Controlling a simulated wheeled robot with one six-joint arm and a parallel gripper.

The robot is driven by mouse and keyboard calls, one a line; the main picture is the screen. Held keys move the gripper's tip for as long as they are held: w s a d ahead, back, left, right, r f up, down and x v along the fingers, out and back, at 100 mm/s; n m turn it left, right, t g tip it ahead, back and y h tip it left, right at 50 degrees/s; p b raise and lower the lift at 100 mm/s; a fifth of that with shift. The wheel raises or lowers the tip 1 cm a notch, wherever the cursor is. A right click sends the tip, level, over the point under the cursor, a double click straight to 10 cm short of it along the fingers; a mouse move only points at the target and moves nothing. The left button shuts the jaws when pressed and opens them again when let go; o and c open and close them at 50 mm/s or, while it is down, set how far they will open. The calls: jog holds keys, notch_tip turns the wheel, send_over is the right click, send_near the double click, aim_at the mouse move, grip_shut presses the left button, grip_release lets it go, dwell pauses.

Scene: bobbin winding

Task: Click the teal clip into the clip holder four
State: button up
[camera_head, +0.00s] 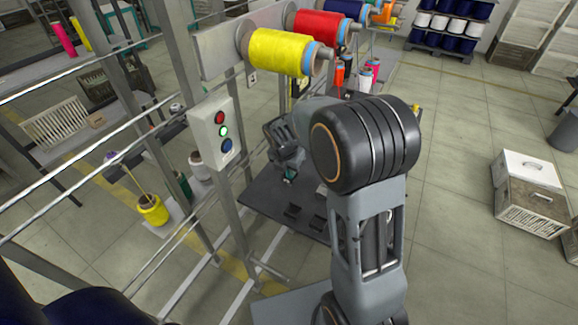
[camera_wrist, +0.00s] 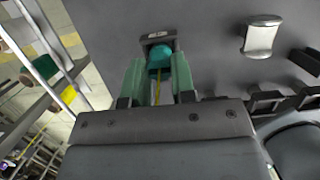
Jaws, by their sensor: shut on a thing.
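The teal clip (camera_wrist: 160,56) is between the two green fingers of my gripper (camera_wrist: 157,66) in the wrist view, and the fingers are shut on it. A thin yellow strand runs from the clip back toward the palm. A holder (camera_wrist: 157,36) with a pale plate lies right at the clip's far end; whether they touch I cannot tell. In the head view my gripper (camera_head: 289,168) is low over the dark board (camera_head: 262,197), with a small bit of teal at its tip. The holders carry no readable numbers.
Another holder with a pale plate (camera_wrist: 262,37) and several dark holders are to the right in the wrist view. In the head view, a post with a button box (camera_head: 214,132) stands left of my gripper. Yellow (camera_head: 275,52) and red (camera_head: 318,27) spools hang above.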

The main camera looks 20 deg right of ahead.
jog(key=shift+f, duration=0.15)
jog(key=o, duration=1)
jog(key=v, duration=1.4)
jog(key=shift+s+d+f+m+t+y, duration=0.4)
jog(key=shift+s+m, duration=2.45)
jog(key=shift+m, duration=1.65)
jog(key=shift+s+d+f+m+t+y, duration=0.3)
jog(key=shift+s+d+m, duration=0.2)
jog(key=shift+s+m, duration=3.15)
jog(key=shift+s+d+f+m+t+y, duration=0.4)
jog(key=shift+s+m, duration=1.6)
jog(key=shift+m, duration=3.35)
